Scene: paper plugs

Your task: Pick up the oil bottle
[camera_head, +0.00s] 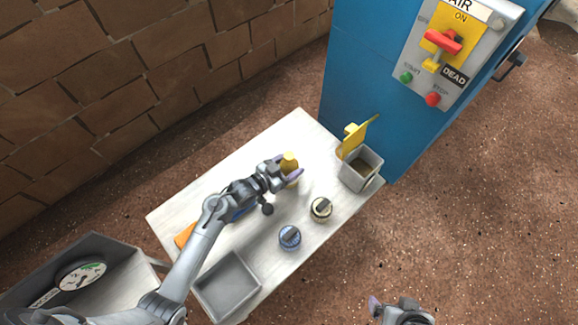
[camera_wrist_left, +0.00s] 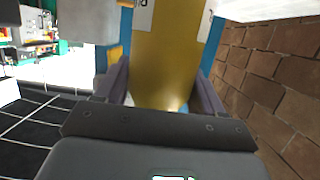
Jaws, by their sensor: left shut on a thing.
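The oil bottle (camera_head: 289,160) is yellow and stands between the purple fingers of my left gripper (camera_head: 290,174), over the far part of the pale table. The left gripper is shut on it. In the left wrist view the yellow bottle (camera_wrist_left: 168,50) fills the space between the two fingers (camera_wrist_left: 162,92). I cannot tell whether the bottle's base touches the table. My right gripper (camera_head: 392,308) is at the bottom edge of the head view, off the table and partly cut off; one purple fingertip shows.
A grey box with a raised yellow lid (camera_head: 362,170) stands at the table's right corner beside the blue cabinet (camera_head: 365,80). Two round tins, one dark-topped (camera_head: 321,209) and one blue (camera_head: 290,237), and an empty grey tray (camera_head: 226,287) are nearer. A brick wall (camera_head: 130,80) is behind.

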